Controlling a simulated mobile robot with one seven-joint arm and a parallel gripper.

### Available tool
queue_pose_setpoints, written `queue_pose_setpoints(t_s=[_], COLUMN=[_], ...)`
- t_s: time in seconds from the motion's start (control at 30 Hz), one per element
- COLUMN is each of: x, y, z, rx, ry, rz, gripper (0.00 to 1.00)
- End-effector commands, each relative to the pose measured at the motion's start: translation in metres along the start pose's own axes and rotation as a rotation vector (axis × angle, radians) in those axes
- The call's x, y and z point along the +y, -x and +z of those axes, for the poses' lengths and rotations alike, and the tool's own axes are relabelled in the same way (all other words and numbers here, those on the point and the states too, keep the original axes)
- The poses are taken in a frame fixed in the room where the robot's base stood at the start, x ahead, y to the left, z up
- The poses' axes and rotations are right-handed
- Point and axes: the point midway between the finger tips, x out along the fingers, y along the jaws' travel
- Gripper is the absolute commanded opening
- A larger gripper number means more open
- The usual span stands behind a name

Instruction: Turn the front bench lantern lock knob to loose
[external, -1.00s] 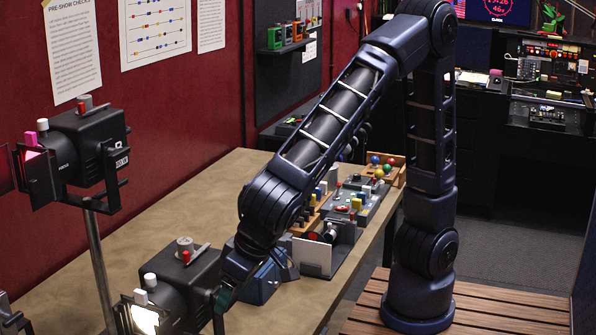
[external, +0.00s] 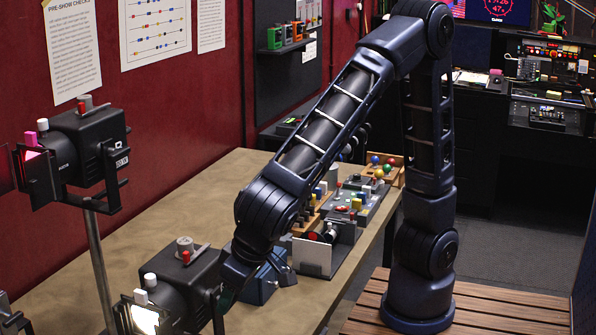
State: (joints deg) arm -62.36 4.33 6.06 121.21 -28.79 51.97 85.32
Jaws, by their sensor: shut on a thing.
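The front bench lantern (external: 188,283) is a black box-shaped lamp at the lower left, with its lit lens (external: 145,319) facing the front. A grey knob and a small red-tipped part stand on its top. My gripper (external: 226,291) is at the right side of this lantern, pointing down, and is shut on the lock knob there. The fingertips and the knob are mostly hidden by the dark wrist and the lantern's bracket, so the knob's turn angle cannot be read.
A blue box (external: 262,281) stands close beside my wrist on the bench. A second lantern (external: 88,150) stands on a pole at the left. The bench's left middle is clear.

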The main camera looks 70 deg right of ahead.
Motion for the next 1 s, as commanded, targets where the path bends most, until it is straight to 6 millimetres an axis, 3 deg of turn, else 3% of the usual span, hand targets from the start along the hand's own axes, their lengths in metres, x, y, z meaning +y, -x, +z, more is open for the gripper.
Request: queue_pose_setpoints(t_s=[1.0], x=[-0.024], y=[-0.011], z=[0.005], rx=[0.0], ry=[0.341], rz=[0.814], gripper=[0.28])
